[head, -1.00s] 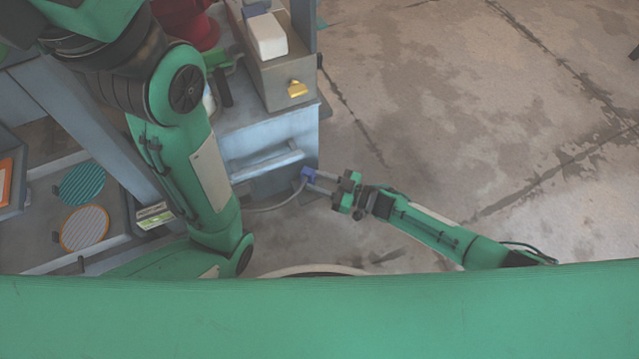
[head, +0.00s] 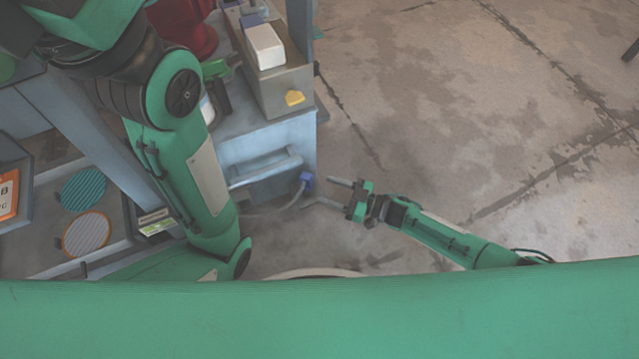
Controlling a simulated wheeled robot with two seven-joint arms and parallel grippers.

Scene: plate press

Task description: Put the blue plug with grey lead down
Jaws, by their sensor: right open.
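The blue plug (head: 306,180) is at the front right corner of the blue-grey cabinet. Its grey lead (head: 284,208) curves down and left from it, passing behind my left arm. My right gripper (head: 318,193) is open, to the right of the plug. Its two fingers are spread and point left towards the plug, with nothing seen between them. I cannot tell whether the plug rests on something or is fixed to the cabinet. My left arm crosses the left of the view, but its gripper is not seen.
The blue-grey cabinet (head: 262,168) has a handle on its front and carries a grey box with a yellow piece (head: 294,98) and a white block (head: 265,46). Teal (head: 83,189) and orange (head: 86,234) striped discs lie at left. Floor (head: 450,120) at right is clear.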

